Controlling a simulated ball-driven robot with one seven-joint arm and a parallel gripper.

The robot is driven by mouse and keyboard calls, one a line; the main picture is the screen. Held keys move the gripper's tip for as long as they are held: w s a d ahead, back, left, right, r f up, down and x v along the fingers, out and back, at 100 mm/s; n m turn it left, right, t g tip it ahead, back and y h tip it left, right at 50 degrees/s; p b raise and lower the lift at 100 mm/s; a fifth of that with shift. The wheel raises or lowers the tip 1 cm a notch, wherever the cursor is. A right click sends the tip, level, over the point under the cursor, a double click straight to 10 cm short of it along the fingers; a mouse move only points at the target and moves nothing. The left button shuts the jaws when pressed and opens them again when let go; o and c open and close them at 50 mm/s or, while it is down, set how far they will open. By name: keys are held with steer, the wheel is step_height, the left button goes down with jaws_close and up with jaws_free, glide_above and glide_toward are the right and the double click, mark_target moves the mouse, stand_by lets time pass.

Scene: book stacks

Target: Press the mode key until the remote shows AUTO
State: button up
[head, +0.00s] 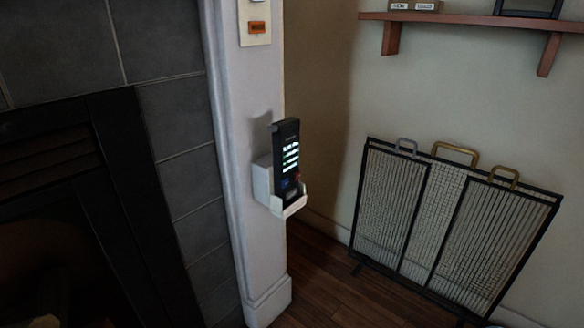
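A black remote (286,160) stands upright, tilted slightly, in a white wall holder (262,181) on the side of a white pillar. Its lit screen (290,157) shows several lines of text, too small to read, so I cannot tell the mode. Below the screen are a small reddish key (297,177) and a bluish key (285,184); their labels are not legible, and I cannot tell which is the mode key. The holder's front lip covers the bottom of the remote. My gripper is not in view.
A white switch plate with an orange part (257,27) is above the remote. A fireplace with dark tiles (180,118) is at left. A folding screen (436,215) stands at right below a wooden shelf (470,20). Floor (318,262) shows between pillar and screen.

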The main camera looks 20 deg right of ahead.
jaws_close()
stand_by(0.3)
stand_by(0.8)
